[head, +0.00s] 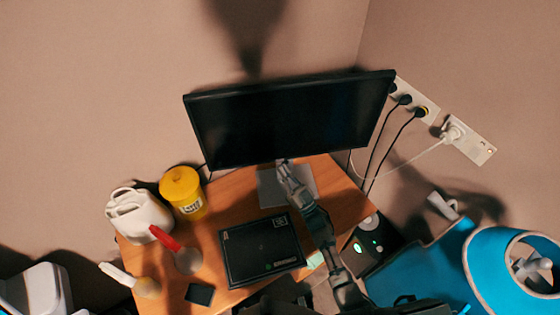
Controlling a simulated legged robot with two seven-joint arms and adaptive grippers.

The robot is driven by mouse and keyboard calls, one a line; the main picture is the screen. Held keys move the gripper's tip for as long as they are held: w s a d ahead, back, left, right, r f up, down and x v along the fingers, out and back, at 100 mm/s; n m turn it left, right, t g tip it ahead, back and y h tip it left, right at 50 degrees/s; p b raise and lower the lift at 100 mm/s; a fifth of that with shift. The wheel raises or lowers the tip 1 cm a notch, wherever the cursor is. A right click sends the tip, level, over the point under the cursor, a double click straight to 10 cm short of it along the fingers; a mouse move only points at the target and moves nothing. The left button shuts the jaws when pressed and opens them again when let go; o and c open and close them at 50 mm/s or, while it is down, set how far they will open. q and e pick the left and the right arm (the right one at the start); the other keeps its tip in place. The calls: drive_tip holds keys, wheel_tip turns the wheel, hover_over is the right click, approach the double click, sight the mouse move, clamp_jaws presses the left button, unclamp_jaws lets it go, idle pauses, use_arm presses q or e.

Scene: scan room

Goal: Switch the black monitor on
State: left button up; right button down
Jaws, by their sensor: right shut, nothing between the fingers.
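The black monitor (290,118) stands at the back of the wooden desk, and its screen is dark. My right gripper (282,164) is shut and empty, with its tip at the monitor's lower edge near the middle. I cannot tell whether the tip touches the monitor. The grey monitor base (270,187) shows below the screen, partly behind the gripper. No power button can be made out. My left gripper does not show.
A black box (262,248) lies on the desk (220,222) in front of the monitor. A yellow tub (184,192), a white jug (137,217) and a red-handled item (166,240) stand at left. Wall sockets (470,139) with cables are at right, above a blue scanner (500,270).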

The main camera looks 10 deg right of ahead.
drive_tip(key=shift+d, duration=0.1)
drive_tip(key=shift+w+a+r, duration=0.1)
drive_tip(key=shift+w+a, duration=0.3)
drive_tip(key=shift+a, duration=0.25)
drive_tip(key=shift+d, duration=0.25)
drive_tip(key=shift+w+a, duration=0.1)
drive_tip(key=shift+w, duration=0.3)
idle(0.6)
drive_tip(key=shift+s+d, duration=0.3)
drive_tip(key=shift+s, duration=0.55)
